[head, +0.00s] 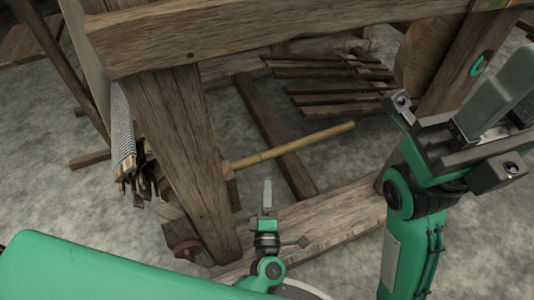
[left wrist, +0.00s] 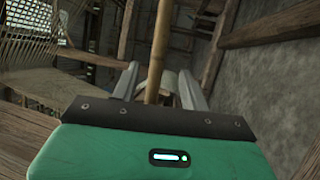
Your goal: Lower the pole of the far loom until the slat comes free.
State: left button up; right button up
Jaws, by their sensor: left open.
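A light wooden pole (head: 290,146) slants across the open space inside the loom frame (head: 175,130), its right end raised in the picture. My left gripper (head: 267,186) is just below the pole's left part, seen edge-on. In the left wrist view the pole (left wrist: 156,45) runs between the two spread fingers of my left gripper (left wrist: 160,75), which is open; I cannot tell whether either finger touches it. My right gripper (head: 500,92) is at the right with two pale fingers, away from the pole; their gap is unclear. I cannot pick out the slat that the task names.
Several dark wooden slats (head: 340,97) hang at the back of the frame. A thick beam (head: 230,35) crosses above, and a lower beam (head: 320,222) lies near my left gripper. A bundle of cloth and sticks (head: 128,150) is at left. Grey floor (head: 80,210) is clear at lower left.

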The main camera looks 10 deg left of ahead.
aim_at(267, 152)
pick_arm(q)
jog(key=b+x, duration=0.3)
jog(key=x, duration=1)
jog(key=shift+w, duration=0.2)
grip_shut()
